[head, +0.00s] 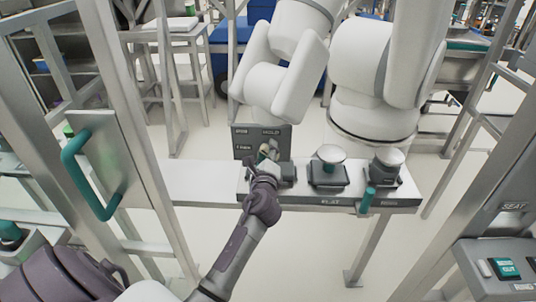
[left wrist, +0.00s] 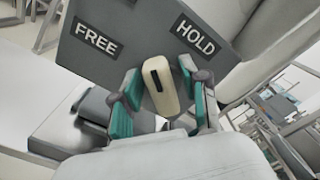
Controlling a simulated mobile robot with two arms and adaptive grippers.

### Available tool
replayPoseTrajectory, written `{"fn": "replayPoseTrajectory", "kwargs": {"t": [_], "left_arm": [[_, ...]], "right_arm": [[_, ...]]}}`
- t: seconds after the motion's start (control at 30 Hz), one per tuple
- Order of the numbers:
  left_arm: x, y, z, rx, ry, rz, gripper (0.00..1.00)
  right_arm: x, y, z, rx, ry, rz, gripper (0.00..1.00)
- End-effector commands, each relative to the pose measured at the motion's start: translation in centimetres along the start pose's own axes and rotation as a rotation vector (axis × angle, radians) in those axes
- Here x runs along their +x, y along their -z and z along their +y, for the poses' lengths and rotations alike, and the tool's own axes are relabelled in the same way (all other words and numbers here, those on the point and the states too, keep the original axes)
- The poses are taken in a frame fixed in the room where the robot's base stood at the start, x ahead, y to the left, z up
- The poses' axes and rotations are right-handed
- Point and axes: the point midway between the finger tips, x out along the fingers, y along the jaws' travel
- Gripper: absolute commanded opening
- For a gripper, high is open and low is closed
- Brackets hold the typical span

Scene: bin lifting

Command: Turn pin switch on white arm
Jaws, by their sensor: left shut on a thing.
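A dark grey plate (head: 243,139) stands at the base of the white robot arm (head: 275,85). It carries labels, with FREE (left wrist: 95,36) on the left and HOLD (left wrist: 196,34) on the right in the left wrist view. A cream pin switch (left wrist: 160,84) with a black slot sits below and between the labels, its upper end leaning slightly left. My left gripper (head: 264,160) is shut on the switch; its teal pads stand on either side in the left wrist view. In the head view the gripper partly hides the switch. My right gripper is not in view.
A white bench (head: 200,185) holds dark fixtures with round white tops (head: 331,153). A metal-framed door with a green handle (head: 88,178) stands at the left. A button panel (head: 500,270) is at the lower right.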

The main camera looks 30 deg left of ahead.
Motion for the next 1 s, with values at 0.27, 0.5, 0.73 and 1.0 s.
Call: {"fn": "replayPoseTrajectory", "kwargs": {"t": [0.27, 0.5, 0.73, 1.0], "left_arm": [[0.0, 0.3, 0.6, -0.262, -0.002, 0.002, 0.09], [-0.1, 0.4, 0.8, -0.459, -0.003, 0.001, 0.09], [-0.1, 0.5, 0.9, -0.593, -0.003, 0.002, 0.09], [0.0, 0.5, 1.0, -0.67, -0.003, 0.002, 0.09]], "right_arm": [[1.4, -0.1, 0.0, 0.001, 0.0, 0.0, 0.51], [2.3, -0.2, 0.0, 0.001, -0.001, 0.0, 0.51], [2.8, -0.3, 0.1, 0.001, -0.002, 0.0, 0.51], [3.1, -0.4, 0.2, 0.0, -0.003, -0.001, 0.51]]}}
